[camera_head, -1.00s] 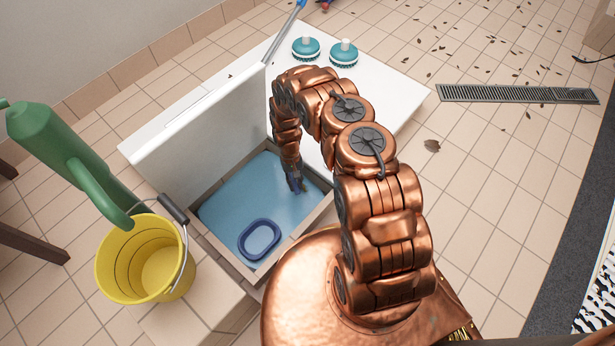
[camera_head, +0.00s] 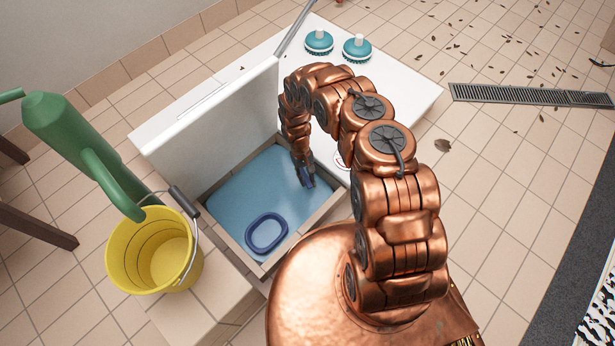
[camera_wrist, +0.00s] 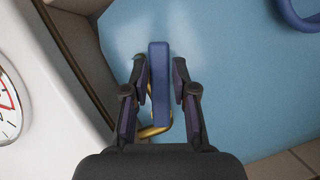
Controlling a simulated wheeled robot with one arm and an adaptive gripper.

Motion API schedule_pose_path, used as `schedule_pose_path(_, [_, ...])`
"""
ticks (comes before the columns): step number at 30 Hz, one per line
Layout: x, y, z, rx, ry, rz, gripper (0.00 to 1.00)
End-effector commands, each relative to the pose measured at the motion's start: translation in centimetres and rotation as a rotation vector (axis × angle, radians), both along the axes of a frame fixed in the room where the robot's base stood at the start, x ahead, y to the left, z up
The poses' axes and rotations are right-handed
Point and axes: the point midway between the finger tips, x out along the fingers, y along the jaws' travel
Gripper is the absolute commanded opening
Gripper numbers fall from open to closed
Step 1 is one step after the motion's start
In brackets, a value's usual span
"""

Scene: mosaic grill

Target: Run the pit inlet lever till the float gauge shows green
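The blue lever handle (camera_wrist: 159,85) stands between the two fingers of my gripper (camera_wrist: 159,88) in the wrist view. The fingers are open, with a narrow gap on each side of the handle. A brass-coloured part (camera_wrist: 155,131) shows beneath it. In the head view my gripper (camera_head: 306,178) is down inside the pit (camera_head: 229,244), near its right inner wall, over blue water (camera_head: 240,195). The round float gauge (camera_wrist: 9,108) is cut off at the wrist view's left edge. It shows white and red; its needle reading cannot be told. In the head view my arm mostly hides the gauge (camera_head: 340,161).
A blue oval ring (camera_head: 250,238) lies in the water. A raised white lid (camera_head: 215,125) stands along the pit's back left side. A yellow bucket (camera_head: 125,262) and green watering can (camera_head: 70,140) stand left. Two teal brushes (camera_head: 319,43) sit on the white top.

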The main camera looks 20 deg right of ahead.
Motion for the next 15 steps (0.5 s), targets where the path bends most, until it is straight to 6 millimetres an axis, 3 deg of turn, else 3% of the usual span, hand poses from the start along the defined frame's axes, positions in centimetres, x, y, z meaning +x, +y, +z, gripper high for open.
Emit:
schedule_pose_path(5, [0.02, -0.05, 0.0, 0.0, 0.0, -0.001, 0.48])
schedule_pose_path(15, [0.07, -0.06, 0.07, -0.001, -0.001, -0.002, 0.48])
